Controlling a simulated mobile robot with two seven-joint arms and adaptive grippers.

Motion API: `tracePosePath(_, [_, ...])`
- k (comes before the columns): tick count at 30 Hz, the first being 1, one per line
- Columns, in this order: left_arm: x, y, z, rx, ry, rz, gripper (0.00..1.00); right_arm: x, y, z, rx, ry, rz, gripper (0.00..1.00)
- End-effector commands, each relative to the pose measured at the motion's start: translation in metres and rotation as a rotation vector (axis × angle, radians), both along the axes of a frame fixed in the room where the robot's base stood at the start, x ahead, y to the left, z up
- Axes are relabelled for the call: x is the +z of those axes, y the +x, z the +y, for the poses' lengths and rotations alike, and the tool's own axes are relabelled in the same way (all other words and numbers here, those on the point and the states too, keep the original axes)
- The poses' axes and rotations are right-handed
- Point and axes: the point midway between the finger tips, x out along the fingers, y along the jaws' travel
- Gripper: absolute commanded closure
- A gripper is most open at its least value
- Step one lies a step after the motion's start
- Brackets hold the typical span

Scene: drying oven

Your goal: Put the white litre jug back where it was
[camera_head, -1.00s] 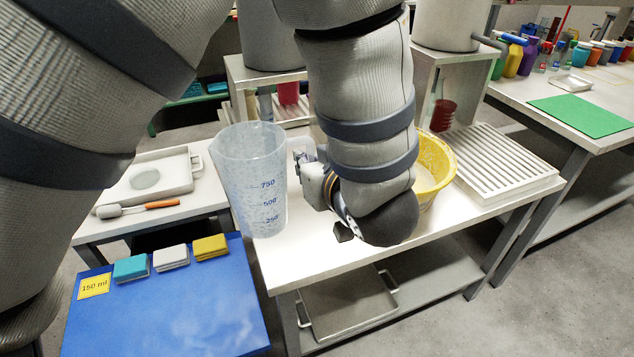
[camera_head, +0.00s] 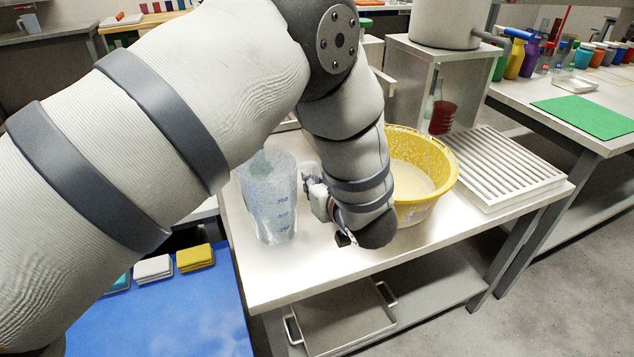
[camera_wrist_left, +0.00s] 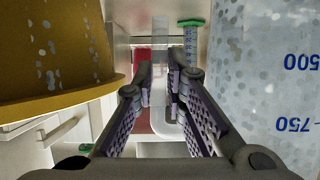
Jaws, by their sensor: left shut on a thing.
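The white litre jug (camera_head: 270,205) is translucent with blue volume marks. It stands about upright over the left part of the white table, by the front left edge; I cannot tell whether its base touches the top. My left gripper (camera_head: 309,180) is shut on the jug's handle, on the jug's right side. In the left wrist view the fingers (camera_wrist_left: 161,85) are on either side of the pale handle (camera_wrist_left: 160,65), and the jug's wall (camera_wrist_left: 265,85) fills the right side. My right gripper is not in view.
A yellow basin (camera_head: 440,180) with pale liquid stands right of my left gripper. A white slatted rack (camera_head: 510,170) is further right. A blue mat (camera_head: 190,315) with several sponges lies at lower left. A metal tray (camera_head: 340,318) sits on the lower shelf. The table's front strip is clear.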

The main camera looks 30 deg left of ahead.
Motion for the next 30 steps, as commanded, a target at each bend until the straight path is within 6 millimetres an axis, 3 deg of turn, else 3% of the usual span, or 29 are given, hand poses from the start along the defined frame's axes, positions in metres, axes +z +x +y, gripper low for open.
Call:
tracePosePath(8, [-0.001,0.000,0.000,-0.001,0.001,-0.003,1.00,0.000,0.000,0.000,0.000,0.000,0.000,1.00])
tracePosePath(9, [-0.001,0.000,0.000,0.000,-0.001,-0.002,0.79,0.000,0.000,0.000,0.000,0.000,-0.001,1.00])
tracePosePath(11, [0.000,0.000,0.000,0.000,-0.001,-0.002,0.68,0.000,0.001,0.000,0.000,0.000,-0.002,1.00])
tracePosePath(21, [0.006,-0.001,-0.001,0.000,-0.001,-0.005,0.68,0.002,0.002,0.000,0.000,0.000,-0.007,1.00])
tracePosePath(30, [0.038,-0.045,-0.055,-0.003,0.000,-0.010,0.68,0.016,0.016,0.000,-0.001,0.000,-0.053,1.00])
